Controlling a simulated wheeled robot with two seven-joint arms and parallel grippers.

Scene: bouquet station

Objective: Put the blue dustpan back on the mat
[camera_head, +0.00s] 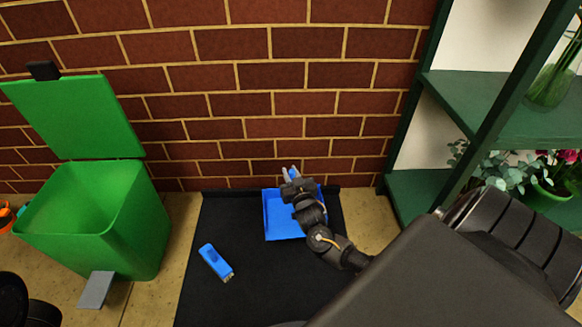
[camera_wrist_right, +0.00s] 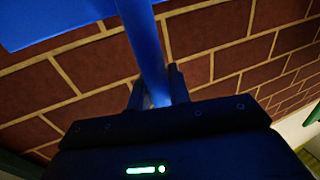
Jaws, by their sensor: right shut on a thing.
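The blue dustpan (camera_head: 280,220) is over the far part of the black mat (camera_head: 240,293), near the brick wall. I cannot tell whether it touches the mat. My right gripper (camera_head: 290,173) is shut on the dustpan's handle; the arm hides part of the pan. In the right wrist view the blue handle (camera_wrist_right: 144,35) runs up between the fingers of the right gripper (camera_wrist_right: 158,88), and the blue pan (camera_wrist_right: 50,20) shows at the upper left. My left gripper is not in view.
A blue brush-like item (camera_head: 216,262) lies on the mat. A green bin (camera_head: 105,220) with its lid open stands left of the mat. A green shelf (camera_head: 480,100) with plants stands at the right. The brick wall (camera_head: 250,100) closes off the back.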

